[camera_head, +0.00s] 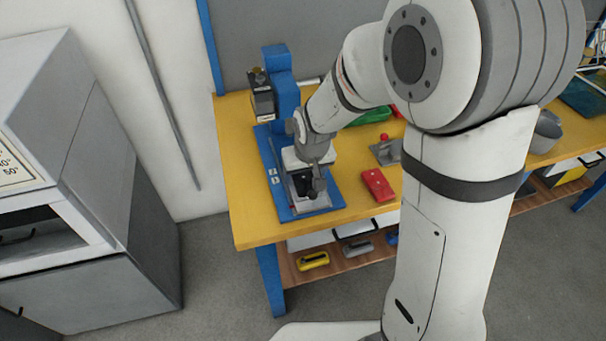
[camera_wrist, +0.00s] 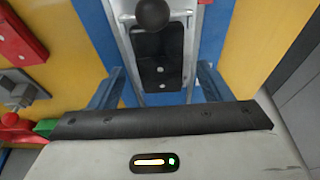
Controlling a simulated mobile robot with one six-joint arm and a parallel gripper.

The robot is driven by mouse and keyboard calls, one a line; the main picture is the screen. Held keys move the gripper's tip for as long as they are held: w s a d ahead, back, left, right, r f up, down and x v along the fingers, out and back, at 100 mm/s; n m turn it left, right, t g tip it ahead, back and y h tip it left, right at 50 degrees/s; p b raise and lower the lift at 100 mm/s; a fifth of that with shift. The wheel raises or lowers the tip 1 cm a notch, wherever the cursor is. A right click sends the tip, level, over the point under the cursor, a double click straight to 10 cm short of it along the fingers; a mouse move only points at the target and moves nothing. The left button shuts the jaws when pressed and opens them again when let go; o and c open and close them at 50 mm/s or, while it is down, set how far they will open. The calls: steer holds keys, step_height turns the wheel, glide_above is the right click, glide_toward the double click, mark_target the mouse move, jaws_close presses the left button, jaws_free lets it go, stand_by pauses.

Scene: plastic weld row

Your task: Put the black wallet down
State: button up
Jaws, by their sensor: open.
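The black wallet (camera_wrist: 160,62) lies flat in the pale metal-framed bed of a blue press-like machine (camera_head: 283,95). It also shows, partly covered by my arm, in the head view (camera_head: 300,184). My gripper (camera_wrist: 160,88) is open, with one finger on each side of the bed near the wallet. I cannot tell whether the fingers touch anything. In the head view my gripper (camera_head: 316,182) is over the machine's blue base plate (camera_head: 323,203), and its fingertips are hard to make out.
A black ball knob (camera_wrist: 152,14) stands over the wallet's far end. A red block (camera_head: 378,185) and a grey fixture with a red knob (camera_head: 385,150) are to the right on the yellow bench (camera_head: 250,225). The bench's front left corner is clear. A grey cabinet (camera_head: 95,160) stands left.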

steer(key=a+v, duration=0.1)
steer(key=v, duration=0.9)
steer(key=s+d+r+m+h, duration=0.1)
steer(key=s+d+r+m, duration=0.2)
steer(key=s+d, duration=1.1)
steer(key=shift+s+g, duration=0.4)
steer(key=shift+s, duration=0.55)
